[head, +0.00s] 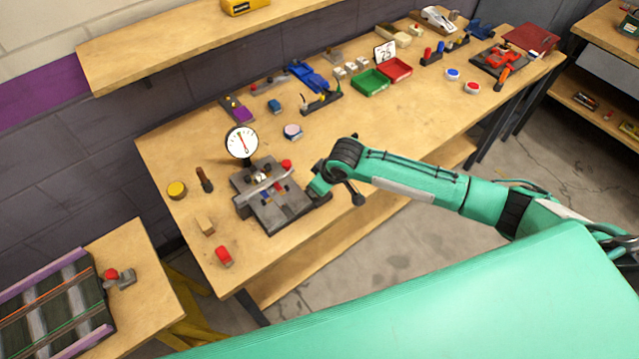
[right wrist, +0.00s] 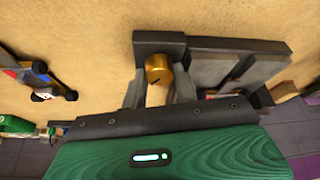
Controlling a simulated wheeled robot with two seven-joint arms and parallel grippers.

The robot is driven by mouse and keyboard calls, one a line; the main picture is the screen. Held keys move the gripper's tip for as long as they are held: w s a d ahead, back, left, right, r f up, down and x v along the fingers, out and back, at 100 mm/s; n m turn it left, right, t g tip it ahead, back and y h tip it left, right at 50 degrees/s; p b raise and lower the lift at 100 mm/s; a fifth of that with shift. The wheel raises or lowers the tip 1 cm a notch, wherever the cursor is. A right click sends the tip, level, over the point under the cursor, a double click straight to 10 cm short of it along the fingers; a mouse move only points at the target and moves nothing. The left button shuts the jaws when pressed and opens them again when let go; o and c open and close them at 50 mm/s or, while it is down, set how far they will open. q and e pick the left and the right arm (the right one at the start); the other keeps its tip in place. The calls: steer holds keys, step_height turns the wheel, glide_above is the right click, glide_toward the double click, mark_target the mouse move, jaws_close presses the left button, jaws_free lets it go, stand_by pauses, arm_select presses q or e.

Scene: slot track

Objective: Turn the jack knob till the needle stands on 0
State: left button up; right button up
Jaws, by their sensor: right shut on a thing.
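The dial gauge (head: 241,142) stands above the dark slot-track fixture (head: 281,212) on the bench. Its white face has a red needle close to upright, its top leaning left; the numerals are too small to read. In the right wrist view the brass jack knob (right wrist: 158,68) sits at the end of the dark fixture block (right wrist: 240,66), with a dark mark on its face. My right gripper (right wrist: 159,86) has a finger on each side of the knob and is shut on it. In the head view this gripper (head: 316,192) is at the fixture's right side and hides the knob. My left gripper is not in view.
A red-topped piece (head: 224,256), a wooden block (head: 205,225) and a yellow round tin (head: 177,189) lie left of the fixture. Green (head: 370,82) and red (head: 396,70) trays stand farther back. The bench between the fixture and trays is mostly clear.

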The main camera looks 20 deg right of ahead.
steer(key=o, duration=0.7)
steer(key=shift+r, duration=0.2)
steer(key=b+v, duration=0.2)
steer(key=v, duration=1.1)
steer(key=shift+s+d+r, duration=0.15)
steer(key=shift+s+r, duration=0.05)
